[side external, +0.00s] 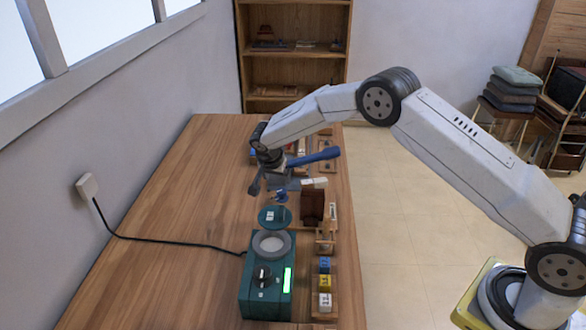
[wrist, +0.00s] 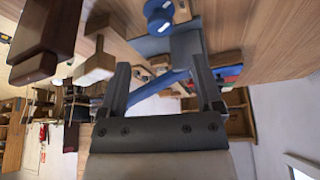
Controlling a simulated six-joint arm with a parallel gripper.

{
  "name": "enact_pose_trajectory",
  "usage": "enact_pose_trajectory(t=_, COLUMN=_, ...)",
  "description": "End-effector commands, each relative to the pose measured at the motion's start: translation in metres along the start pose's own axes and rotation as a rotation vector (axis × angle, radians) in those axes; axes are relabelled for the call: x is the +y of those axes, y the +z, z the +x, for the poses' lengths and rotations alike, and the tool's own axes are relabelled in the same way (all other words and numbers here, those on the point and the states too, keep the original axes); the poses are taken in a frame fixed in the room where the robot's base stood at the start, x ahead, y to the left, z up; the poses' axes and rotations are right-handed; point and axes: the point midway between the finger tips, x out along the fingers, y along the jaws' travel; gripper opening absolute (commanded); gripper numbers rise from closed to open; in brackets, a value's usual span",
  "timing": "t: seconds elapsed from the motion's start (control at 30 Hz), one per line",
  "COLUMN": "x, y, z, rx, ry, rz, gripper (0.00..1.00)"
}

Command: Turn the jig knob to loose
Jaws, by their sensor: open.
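A blue round knob (side external: 280,196) with a pale mark sits beside a grey-blue jig (side external: 293,184) on the wooden table. In the wrist view the blue knob (wrist: 158,18) is at the top, just beyond my fingertips, by the grey-blue jig part (wrist: 187,45). My gripper (side external: 268,184) is above the table close to the knob, with its fingers apart and nothing held; in the wrist view the gripper (wrist: 162,82) also looks empty. A blue bar (side external: 316,157) slants behind my gripper. The knob's setting is too small to read.
A green box (side external: 258,302) with a black dial, round grey ring and lit green strip stands nearer the camera, its cord running to the wall. A brown block (side external: 312,207) and small numbered blocks (side external: 325,283) line the right edge.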

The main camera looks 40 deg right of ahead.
Motion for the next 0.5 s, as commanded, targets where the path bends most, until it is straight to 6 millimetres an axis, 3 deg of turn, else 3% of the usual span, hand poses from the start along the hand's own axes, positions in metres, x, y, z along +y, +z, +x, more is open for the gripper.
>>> enact_pose_trajectory(t=0.5, x=0.0020, y=-0.0007, z=-0.0006, rx=-0.015, ry=0.001, rz=0.026, gripper=0.83)
